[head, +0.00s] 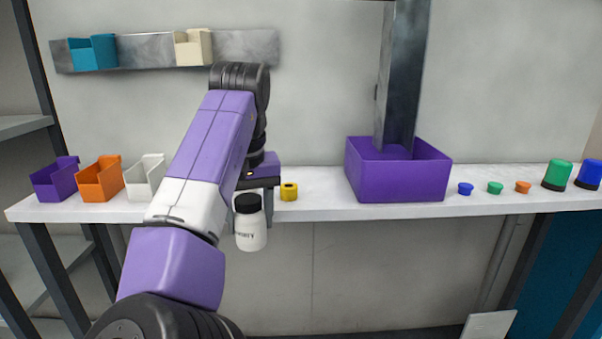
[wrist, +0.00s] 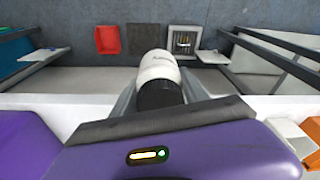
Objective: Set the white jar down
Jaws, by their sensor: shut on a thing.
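The white jar (head: 251,234) with a black lid and dark lettering hangs roughly upright in front of the table's front edge in the head view. My gripper (wrist: 160,82) is shut on the jar, with one finger on each side near the black lid. The white jar also shows in the wrist view (wrist: 157,65), with floor beyond it. The white table (head: 320,207) lies behind the jar in the head view. The fingertips are hard to make out in the head view.
Purple, orange (head: 100,180) and white open bins stand at left. A large purple box (head: 400,180) stands right of centre, with small coloured caps (head: 495,188) beyond. Bare table lies between block and box.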

